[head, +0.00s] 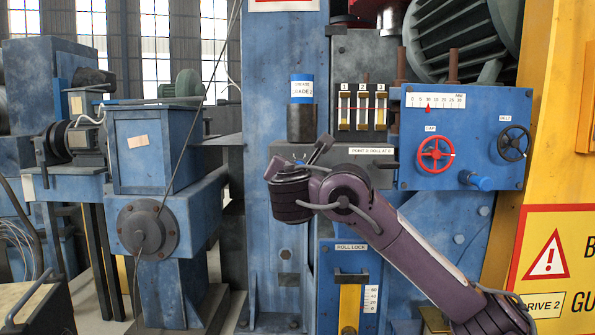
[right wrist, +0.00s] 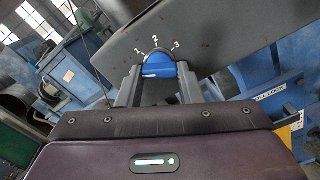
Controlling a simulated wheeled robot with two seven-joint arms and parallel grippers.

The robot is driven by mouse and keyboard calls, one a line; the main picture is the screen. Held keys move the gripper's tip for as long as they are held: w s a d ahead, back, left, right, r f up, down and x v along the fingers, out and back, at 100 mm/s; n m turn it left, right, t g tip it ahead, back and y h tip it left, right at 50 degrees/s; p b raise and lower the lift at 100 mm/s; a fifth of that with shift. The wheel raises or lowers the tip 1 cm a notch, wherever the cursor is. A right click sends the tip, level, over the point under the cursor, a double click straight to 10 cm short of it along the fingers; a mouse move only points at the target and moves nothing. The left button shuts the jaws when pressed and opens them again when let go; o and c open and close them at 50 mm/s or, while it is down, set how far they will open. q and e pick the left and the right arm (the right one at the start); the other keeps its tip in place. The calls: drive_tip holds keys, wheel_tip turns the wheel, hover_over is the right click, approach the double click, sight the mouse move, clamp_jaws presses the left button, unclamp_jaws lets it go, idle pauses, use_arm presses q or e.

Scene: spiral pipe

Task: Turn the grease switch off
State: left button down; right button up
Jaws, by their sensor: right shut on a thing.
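A blue rotary knob (right wrist: 157,68) sits on a dark grey housing, with the marks 1, 2 and 3 in an arc around its top. My right gripper (right wrist: 158,82) is shut on this knob, one finger on each side. A short white line shows low on the knob's face. In the head view my right gripper (head: 306,158) reaches the front of the grey housing (head: 285,151), and the wrist hides most of the knob there. My left gripper is not in view.
A blue panel (head: 462,110) with a red handwheel (head: 435,154), a black handwheel (head: 513,142) and a gauge is right of my gripper. A dark canister (head: 301,122) with a blue top stands above the housing. A roll lock plate (head: 350,285) is below my arm.

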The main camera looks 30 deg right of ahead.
drive_tip(key=shift+f+n, duration=0.15)
drive_tip(key=shift+n, duration=1.15)
drive_tip(key=o, duration=1)
drive_tip(key=shift+v, duration=3.9)
